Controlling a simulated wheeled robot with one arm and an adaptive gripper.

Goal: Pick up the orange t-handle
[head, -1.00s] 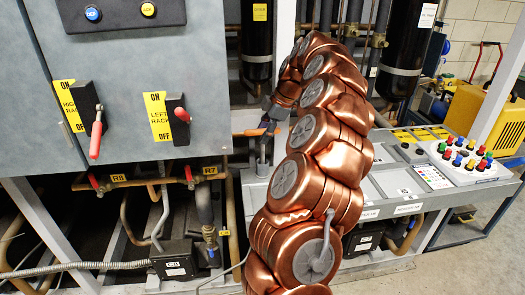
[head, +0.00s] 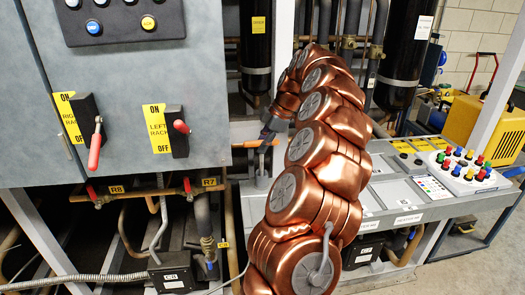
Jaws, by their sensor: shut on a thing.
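My gripper (head: 264,148) is small and dark in the head view, at the end of my copper-coloured arm, just right of the grey cabinet's lower corner. It points down above the left end of the grey bench and is shut. A small patch of orange (head: 267,142) shows between its fingers and seems to be the orange t-handle. Most of the handle is hidden by the fingers and my arm. I cannot tell whether it is clear of the grey part below it.
The grey cabinet (head: 120,90) with a red-handled switch (head: 95,143) stands close on the left. Pipes with red valve levers run below it. The grey bench (head: 385,196) holds trays of coloured knobs (head: 464,168) at right. A yellow case (head: 480,125) stands behind.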

